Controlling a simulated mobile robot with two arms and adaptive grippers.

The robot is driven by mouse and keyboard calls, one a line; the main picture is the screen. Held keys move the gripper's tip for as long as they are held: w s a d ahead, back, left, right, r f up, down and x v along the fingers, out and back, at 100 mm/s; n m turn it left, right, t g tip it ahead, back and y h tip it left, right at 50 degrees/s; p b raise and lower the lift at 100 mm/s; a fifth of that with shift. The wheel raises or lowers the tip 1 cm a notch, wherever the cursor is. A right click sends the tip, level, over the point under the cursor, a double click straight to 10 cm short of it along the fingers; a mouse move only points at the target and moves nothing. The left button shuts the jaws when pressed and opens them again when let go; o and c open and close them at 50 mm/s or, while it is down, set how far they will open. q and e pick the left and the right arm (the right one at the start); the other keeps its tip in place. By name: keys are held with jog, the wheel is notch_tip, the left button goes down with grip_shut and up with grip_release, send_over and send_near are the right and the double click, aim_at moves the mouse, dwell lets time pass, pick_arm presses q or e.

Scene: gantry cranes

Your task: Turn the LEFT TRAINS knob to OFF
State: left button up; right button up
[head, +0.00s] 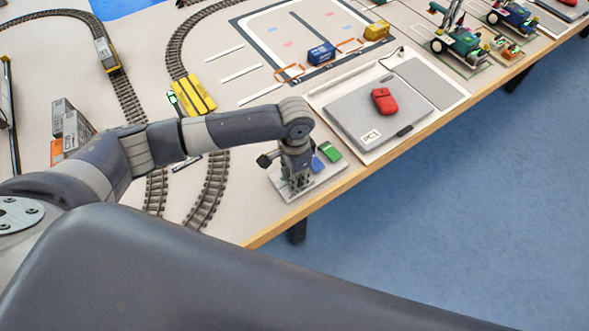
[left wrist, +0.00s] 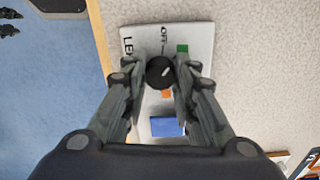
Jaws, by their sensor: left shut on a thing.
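The knob (left wrist: 160,72) is round and black with a short white pointer line, in the left wrist view. The line slants towards the upper right, roughly towards a green mark (left wrist: 182,48) beside the printed word OFF. The knob sits on a pale control panel (left wrist: 140,38), whose larger lettering is partly hidden. My left gripper (left wrist: 160,75) points down over the panel with its fingers shut on the knob's two sides. In the head view my left gripper (head: 296,178) stands over the panel (head: 290,195) near the table edge and hides the knob. My right gripper is not in view.
Blue and green blocks (head: 331,151) sit on the panel beside my gripper. Curved train tracks (head: 210,190) and a yellow wagon (head: 195,94) are to the left. The table's wooden edge (head: 330,197) is close.

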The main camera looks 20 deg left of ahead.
pick_arm(q)
jog(key=n+p, duration=0.2)
jog(key=p, duration=0.1)
jog(key=n+p, duration=0.1)
jog(key=p, duration=0.1)
jog(key=shift+r+n, duration=0.25)
jog(key=shift+n, duration=0.15)
jog(key=shift+f+n+p, duration=0.2)
jog(key=shift+n+p, duration=0.8)
jog(key=o, duration=1)
jog(key=shift+o, duration=0.4)
notch_tip(320, 180, up, 12)
